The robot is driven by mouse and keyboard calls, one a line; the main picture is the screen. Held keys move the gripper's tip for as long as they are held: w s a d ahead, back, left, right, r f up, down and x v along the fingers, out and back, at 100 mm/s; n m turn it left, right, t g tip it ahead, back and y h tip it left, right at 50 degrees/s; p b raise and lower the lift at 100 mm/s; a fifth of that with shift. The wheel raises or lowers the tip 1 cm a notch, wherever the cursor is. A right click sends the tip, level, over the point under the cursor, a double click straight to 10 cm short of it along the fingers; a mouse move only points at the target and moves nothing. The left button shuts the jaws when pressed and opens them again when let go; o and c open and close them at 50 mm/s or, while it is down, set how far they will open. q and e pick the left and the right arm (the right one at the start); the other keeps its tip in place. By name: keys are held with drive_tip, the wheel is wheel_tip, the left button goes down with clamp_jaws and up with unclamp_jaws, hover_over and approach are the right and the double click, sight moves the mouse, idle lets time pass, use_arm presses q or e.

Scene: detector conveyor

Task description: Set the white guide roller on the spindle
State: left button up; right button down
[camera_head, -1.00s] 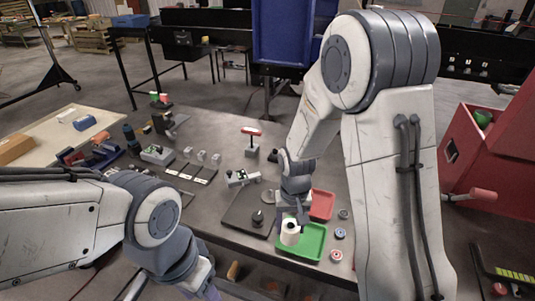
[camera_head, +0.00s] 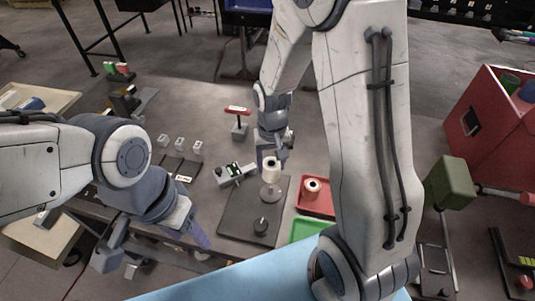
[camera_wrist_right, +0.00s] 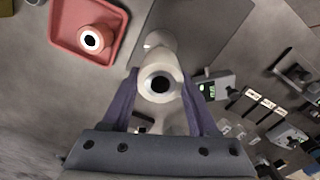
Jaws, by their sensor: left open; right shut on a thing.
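My right gripper (camera_head: 273,153) is shut on the white guide roller (camera_head: 271,170), held upright at the back of the dark plate (camera_head: 238,222). In the right wrist view the roller (camera_wrist_right: 160,68) sits between the two fingers (camera_wrist_right: 158,100), its dark bore facing the camera. A pale round base (camera_head: 270,192) shows directly under the roller. The spindle itself is hidden, and I cannot tell whether the roller is around it or above it. My left gripper (camera_head: 155,243) is open and empty at the table's front left.
A red tray (camera_head: 318,208) right of the plate holds another roller (camera_head: 312,188) with an orange-brown body. A green tray (camera_head: 309,229) in front of it looks empty. A small device (camera_head: 235,174) lies behind left.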

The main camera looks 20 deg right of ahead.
drive_tip(key=shift+w+a+f+b, duration=0.1)
drive_tip(key=shift+f+b, duration=0.7)
drive_tip(key=shift+f, duration=0.15)
wheel_tip(320, 180, down, 2)
drive_tip(key=shift+f+b, duration=0.15)
drive_tip(key=shift+b, duration=0.9)
drive_tip(key=shift+s, duration=0.25)
drive_tip(key=shift+f, duration=0.55)
drive_tip(key=shift+f+b, duration=0.5)
drive_tip(key=shift+b, duration=0.1)
drive_tip(key=shift+f, duration=0.15)
drive_tip(key=shift+f+b, duration=0.4)
drive_tip(key=shift+f, duration=0.05)
drive_tip(key=shift+f, duration=0.2)
idle(0.3)
